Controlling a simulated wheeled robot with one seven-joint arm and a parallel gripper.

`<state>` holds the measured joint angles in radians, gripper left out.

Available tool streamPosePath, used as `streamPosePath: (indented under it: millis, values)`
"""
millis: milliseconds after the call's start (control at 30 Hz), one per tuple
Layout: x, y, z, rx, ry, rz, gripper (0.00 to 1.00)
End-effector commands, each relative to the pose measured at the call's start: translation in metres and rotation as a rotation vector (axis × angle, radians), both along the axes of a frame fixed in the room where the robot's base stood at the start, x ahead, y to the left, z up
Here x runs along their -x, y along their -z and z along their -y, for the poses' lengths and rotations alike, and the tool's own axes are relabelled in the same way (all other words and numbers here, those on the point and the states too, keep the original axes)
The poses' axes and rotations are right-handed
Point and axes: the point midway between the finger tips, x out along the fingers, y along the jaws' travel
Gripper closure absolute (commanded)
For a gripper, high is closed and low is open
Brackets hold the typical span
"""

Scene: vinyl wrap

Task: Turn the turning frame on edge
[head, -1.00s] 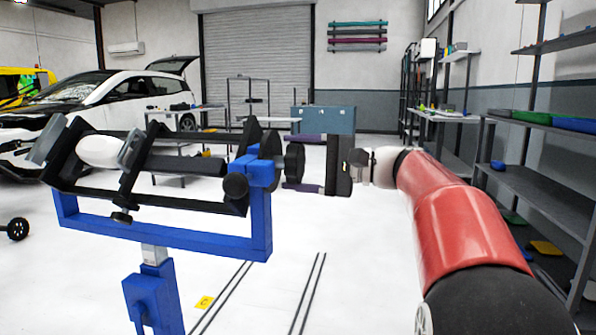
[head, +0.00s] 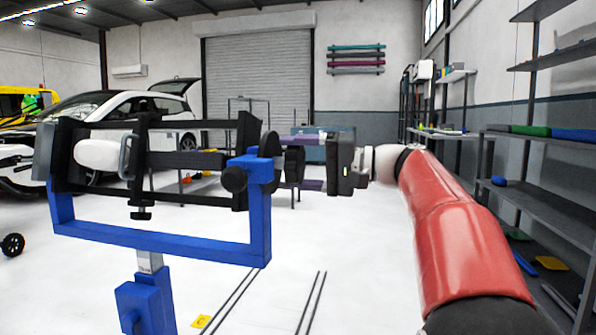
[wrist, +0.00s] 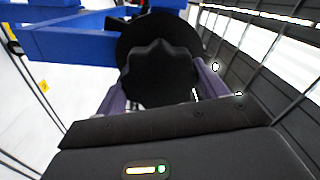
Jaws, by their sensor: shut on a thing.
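The turning frame (head: 190,160) is a black rectangular frame held in a blue U-shaped stand (head: 160,242). In the head view it stands close to upright on edge, with its long bars running left to right. A white rounded part (head: 98,155) sits clamped inside it at the left. A dark lobed knob (wrist: 160,72) is at the frame's right end. My gripper (wrist: 160,92) is at this right end, its purple fingers on both sides of the knob and shut on it. The knob's far side is hidden in the wrist view.
A white car (head: 120,105) stands behind at the left. Shelving (head: 545,185) lines the right wall. The floor around the stand is mostly clear, with dark lines and a yellow marker (head: 201,321) in front.

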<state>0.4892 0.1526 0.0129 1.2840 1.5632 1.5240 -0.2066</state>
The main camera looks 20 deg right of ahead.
Motion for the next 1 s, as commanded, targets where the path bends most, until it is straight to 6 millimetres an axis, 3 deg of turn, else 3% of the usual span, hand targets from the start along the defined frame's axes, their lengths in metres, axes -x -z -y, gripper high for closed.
streamPosePath:
  millis: [500, 1000]
  values:
    - [0.0000, 0.0027, 0.0002, 0.102, -0.002, 0.170, 0.70]
    - [0.0000, 0.0016, 0.0003, 0.127, -0.002, 0.213, 0.70]
